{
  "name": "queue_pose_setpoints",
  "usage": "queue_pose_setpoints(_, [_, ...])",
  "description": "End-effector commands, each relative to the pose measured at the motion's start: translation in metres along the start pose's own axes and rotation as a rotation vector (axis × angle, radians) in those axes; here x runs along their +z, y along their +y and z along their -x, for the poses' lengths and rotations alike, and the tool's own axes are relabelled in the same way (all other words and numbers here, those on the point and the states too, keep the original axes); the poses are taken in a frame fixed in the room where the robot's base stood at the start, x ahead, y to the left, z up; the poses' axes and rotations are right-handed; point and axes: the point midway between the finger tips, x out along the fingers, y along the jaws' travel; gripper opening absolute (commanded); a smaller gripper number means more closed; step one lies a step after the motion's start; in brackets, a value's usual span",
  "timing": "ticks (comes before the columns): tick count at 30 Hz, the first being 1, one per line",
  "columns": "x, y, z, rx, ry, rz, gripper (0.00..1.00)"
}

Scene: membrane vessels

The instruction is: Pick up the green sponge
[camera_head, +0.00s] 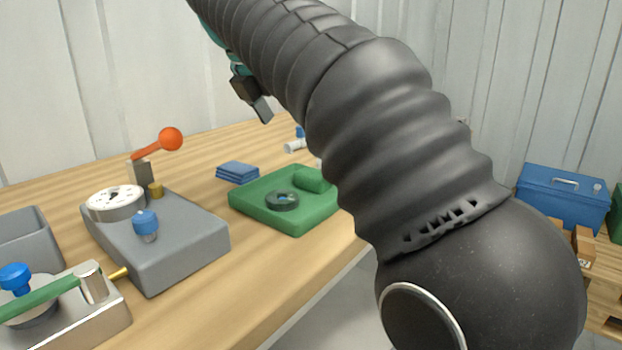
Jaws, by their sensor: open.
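The green sponge (312,180) looks like a small rounded green block. It lies at the back right of a green tray (262,213) on the wooden table, close to the outline of my arm in the picture. My gripper (260,108) shows only in part, with a dark finger up and left of the tray, above the table. It is open and apart from the sponge. The rest of it is hidden behind my arm.
A folded blue cloth (237,172) lies left of the tray. A grey block with a gauge (115,203), blue knob and orange-ended lever (160,142) stands further left. A metal fixture (75,310) is at front left. A blue toolbox (563,195) is at right.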

Motion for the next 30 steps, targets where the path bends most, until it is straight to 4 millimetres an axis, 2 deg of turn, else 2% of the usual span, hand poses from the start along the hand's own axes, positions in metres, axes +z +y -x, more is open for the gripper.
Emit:
queue_pose_setpoints(5, [-0.001, 0.003, -0.013, -0.004, -0.005, 0.029, 1.00])
queue_pose_setpoints(9, [-0.002, 0.003, -0.041, -0.005, -0.003, 0.028, 1.00])
queue_pose_setpoints(15, [-0.002, 0.003, -0.072, -0.003, -0.004, 0.027, 1.00])
queue_pose_setpoints(25, [-0.002, 0.003, -0.090, -0.002, -0.003, 0.027, 1.00])
queue_pose_setpoints(30, [-0.006, 0.004, -0.112, -0.003, -0.003, 0.026, 1.00])
